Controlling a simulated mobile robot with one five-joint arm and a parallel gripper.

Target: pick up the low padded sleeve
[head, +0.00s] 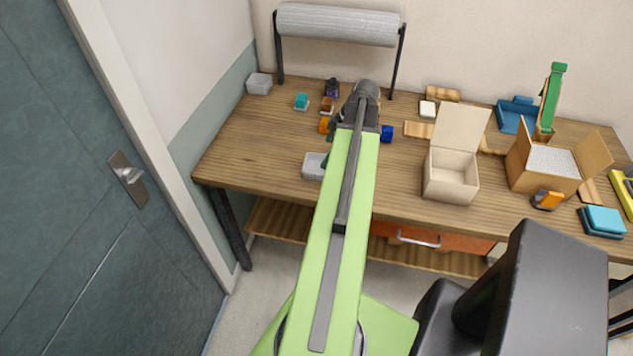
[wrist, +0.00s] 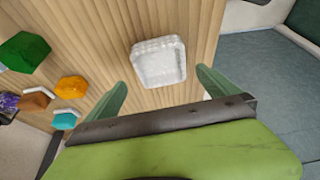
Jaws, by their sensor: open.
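A low, whitish-grey padded sleeve (wrist: 158,62), squarish with raised edges and a shallow hollow, lies on the wooden table in the wrist view. In the head view it appears to be the pale grey piece (head: 313,166) near the front edge, partly covered on its right by my green arm. My gripper (wrist: 162,87) is open, with its two green fingers apart and nothing between them. The sleeve appears just beyond the fingertips, between their lines, and looks untouched. In the head view my arm hides the fingers.
A second grey piece (head: 259,84) stands at the back left. Small teal (head: 301,102), orange (wrist: 71,87) and green (wrist: 25,51) items lie beside the sleeve. Open cardboard boxes (head: 450,178) stand to the right. A roll on a stand (head: 337,24) rises at the back.

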